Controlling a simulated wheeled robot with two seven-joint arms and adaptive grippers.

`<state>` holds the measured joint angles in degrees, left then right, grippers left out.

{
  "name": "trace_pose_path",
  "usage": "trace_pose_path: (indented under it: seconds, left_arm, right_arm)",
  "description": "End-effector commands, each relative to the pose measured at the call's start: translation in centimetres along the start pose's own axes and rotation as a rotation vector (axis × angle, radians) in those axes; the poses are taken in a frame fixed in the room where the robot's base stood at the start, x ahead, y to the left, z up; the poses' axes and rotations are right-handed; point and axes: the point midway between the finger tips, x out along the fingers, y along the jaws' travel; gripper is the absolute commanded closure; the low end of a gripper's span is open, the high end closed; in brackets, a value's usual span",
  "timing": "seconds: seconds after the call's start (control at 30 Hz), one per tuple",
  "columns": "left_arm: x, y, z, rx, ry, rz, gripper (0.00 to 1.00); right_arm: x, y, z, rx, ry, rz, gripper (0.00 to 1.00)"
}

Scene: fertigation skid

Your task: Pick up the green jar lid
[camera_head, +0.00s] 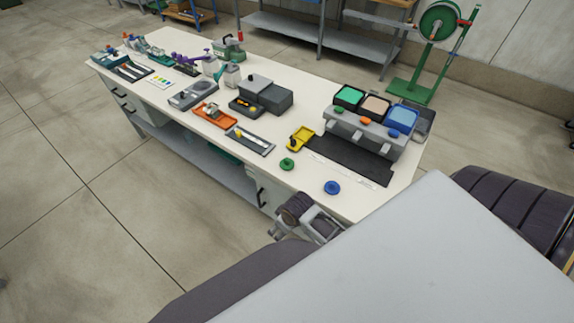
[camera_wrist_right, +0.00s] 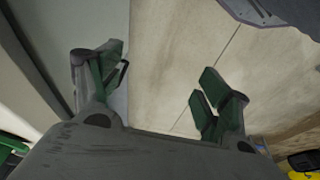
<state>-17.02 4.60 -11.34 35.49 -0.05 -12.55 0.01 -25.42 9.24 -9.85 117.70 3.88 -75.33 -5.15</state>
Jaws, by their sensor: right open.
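The green jar lid (camera_head: 287,164) lies flat near the front edge of the pale workbench (camera_head: 330,205), left of a blue lid (camera_head: 332,187). My right gripper (camera_head: 276,233) is at the bench's front edge, below and apart from the green lid. In the right wrist view, its two green-padded fingers (camera_wrist_right: 160,88) are spread wide with nothing between them. Floor and pale surfaces show beyond them. I cannot make out the green lid for certain in that view. My left gripper is not in view.
A grey stand holds green, tan and blue bins (camera_head: 374,106), with an orange lid (camera_head: 366,121) in front. Bench around both front lids is clear.

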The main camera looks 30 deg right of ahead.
Motion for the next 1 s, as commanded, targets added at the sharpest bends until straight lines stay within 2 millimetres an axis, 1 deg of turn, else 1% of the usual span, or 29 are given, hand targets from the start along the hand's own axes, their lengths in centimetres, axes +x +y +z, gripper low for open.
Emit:
trace_pose_path:
  seconds: [0.03,0.2,0.4,0.63,0.87,1.0]
  left_arm:
    - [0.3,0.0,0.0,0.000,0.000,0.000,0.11]
    - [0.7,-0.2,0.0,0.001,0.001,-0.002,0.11]
    - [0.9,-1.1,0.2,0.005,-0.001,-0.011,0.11]
    - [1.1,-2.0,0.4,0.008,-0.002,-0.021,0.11]
    - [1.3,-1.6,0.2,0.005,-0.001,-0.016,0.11]
    - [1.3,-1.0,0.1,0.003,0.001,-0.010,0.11]
  right_arm:
    - [-1.0,-0.1,-0.9,-0.026,0.011,-0.005,0.23]
    - [-4.3,-0.6,-3.5,-0.154,0.032,-0.031,0.23]
    - [-6.6,-1.3,-5.8,-0.319,0.044,-0.061,0.23]
    - [-8.1,-1.6,-8.3,-0.542,0.046,-0.089,0.23]
    - [-8.7,-1.1,-10.4,-0.769,0.031,-0.112,0.23]
    - [-8.9,-0.4,-11.4,-0.895,0.014,-0.122,0.23]
